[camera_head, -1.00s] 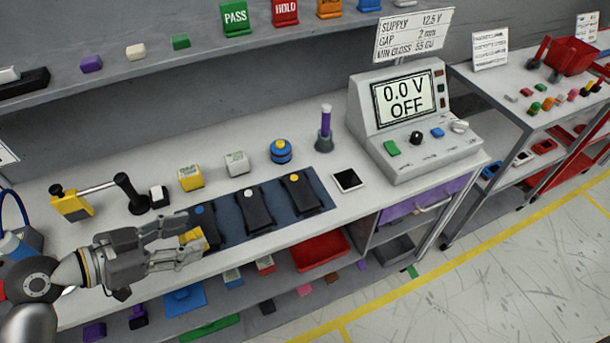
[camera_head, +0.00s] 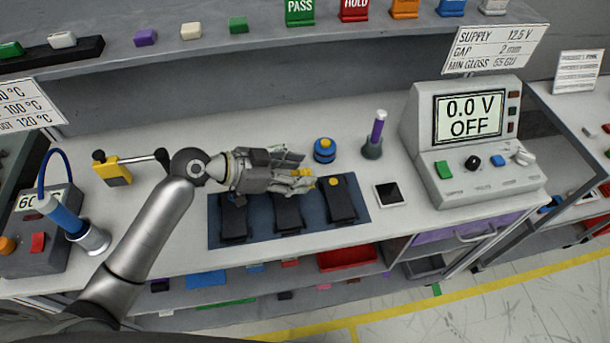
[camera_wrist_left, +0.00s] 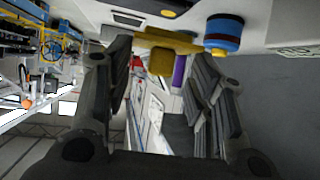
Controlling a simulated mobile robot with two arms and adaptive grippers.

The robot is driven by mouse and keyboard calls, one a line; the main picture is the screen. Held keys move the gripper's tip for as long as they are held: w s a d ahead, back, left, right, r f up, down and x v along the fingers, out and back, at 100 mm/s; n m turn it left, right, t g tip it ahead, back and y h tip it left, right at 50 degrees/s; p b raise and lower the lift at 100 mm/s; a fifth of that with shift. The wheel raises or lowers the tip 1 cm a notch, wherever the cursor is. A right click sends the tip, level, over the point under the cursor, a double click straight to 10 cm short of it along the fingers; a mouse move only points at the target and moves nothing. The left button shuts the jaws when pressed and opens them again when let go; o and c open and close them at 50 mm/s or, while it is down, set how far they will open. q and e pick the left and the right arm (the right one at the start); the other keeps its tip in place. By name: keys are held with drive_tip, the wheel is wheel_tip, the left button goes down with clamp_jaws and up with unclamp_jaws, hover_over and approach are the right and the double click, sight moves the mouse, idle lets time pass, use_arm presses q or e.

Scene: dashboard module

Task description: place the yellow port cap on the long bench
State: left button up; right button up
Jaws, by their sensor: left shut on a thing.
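My left gripper (camera_head: 306,170) reaches over the long bench (camera_head: 335,118), above the right part of a blue mat (camera_head: 262,231). It is shut on the yellow port cap (camera_head: 309,174), of which only a small yellow part shows past the fingertips. In the left wrist view, the yellow cap (camera_wrist_left: 161,61) shows at the far end between the dark fingers. The cap looks held above the bench top; its exact height is hard to tell. My right gripper is not in view.
The mat bears three black modules, the right one (camera_head: 341,203) with a yellow dot. A blue-and-yellow round part (camera_head: 324,151), a purple-handled tool (camera_head: 376,134), a dark-screened tile (camera_head: 388,194) and the power supply (camera_head: 480,145) stand right of the gripper. Bare bench lies behind them.

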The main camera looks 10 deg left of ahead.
sight(298, 173)
use_arm(q)
drive_tip(key=shift+w+d+f, duration=0.25)
drive_tip(key=shift+w+f, duration=0.1)
drive_tip(key=shift+f, duration=0.15)
drive_tip(key=shift+w+d+f, duration=0.25)
drive_tip(key=shift+w+f, duration=0.05)
drive_tip(key=shift+f, duration=0.15)
drive_tip(key=shift+w+d+f, duration=0.1)
drive_tip(key=shift+w+f, duration=0.05)
drive_tip(key=shift+f, duration=0.1)
drive_tip(key=shift+w+d+f, duration=0.1)
drive_tip(key=shift+w+f, duration=0.05)
drive_tip(key=shift+f, duration=0.05)
wheel_tip(298, 173, down, 2)
drive_tip(key=shift+w+d+p, duration=0.1)
drive_tip(key=shift+d+p, duration=0.05)
drive_tip(key=shift+p, duration=0.7)
drive_tip(key=shift+f, duration=0.65)
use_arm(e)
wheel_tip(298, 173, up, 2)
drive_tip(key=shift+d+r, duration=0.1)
use_arm(q)
drive_tip(key=shift+f, duration=0.1)
drive_tip(key=shift+f, duration=0.15)
drive_tip(key=o, duration=0.8)
drive_tip(key=shift+c, duration=0.2)
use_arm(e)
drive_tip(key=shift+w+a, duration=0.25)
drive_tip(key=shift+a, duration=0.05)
